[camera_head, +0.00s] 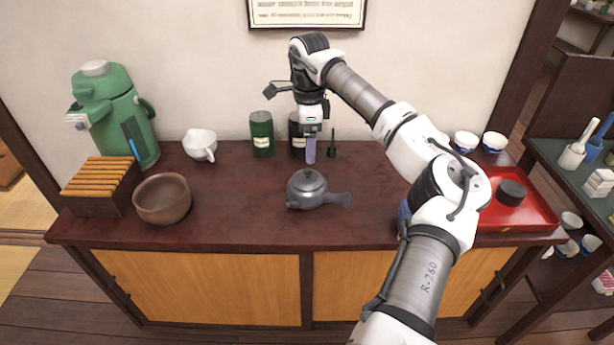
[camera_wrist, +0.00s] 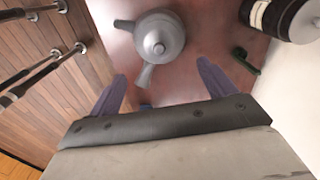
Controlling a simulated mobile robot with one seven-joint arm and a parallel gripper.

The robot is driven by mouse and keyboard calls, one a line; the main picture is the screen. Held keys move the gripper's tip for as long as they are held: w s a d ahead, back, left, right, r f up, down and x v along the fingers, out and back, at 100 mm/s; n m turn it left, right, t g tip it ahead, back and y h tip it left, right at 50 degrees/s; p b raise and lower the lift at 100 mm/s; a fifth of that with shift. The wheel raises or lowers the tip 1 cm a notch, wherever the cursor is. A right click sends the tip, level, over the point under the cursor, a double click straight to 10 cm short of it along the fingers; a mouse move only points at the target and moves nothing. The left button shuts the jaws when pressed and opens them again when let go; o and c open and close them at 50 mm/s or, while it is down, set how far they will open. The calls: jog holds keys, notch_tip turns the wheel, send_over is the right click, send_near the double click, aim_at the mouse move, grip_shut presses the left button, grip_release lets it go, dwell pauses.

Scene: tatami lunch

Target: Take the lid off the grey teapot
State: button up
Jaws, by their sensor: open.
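The grey teapot (camera_head: 305,194) stands upright on the dark red-brown counter, with its side handle pointing right and its short spout toward the front. Its lid (camera_head: 307,180), with a small dark knob, sits on top. The wrist view shows the teapot (camera_wrist: 172,22) and the lid (camera_wrist: 157,45) from above, ahead of the fingers. My gripper (camera_head: 310,152) is open and empty, hanging behind and above the teapot. Its two purple fingers (camera_wrist: 161,70) are spread wide in the wrist view, and neither appears to touch the teapot.
A green canister (camera_head: 261,134) and a black canister (camera_head: 296,134) stand by the wall, near a small dark-green whisk-like item (camera_head: 332,148). A white spouted bowl (camera_head: 200,144) and brown bowl (camera_head: 162,199) are left. A red tray (camera_head: 540,212) is right. The counter around the teapot is clear.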

aim_at(307, 171)
notch_tip(307, 171, down, 10)
jog(key=shift+a+r+p, duration=0.15)
jog(key=shift+r+p, duration=0.05)
jog(key=shift+p, duration=0.8)
jog(key=shift+s, duration=0.15)
jog(key=c, duration=1.6)
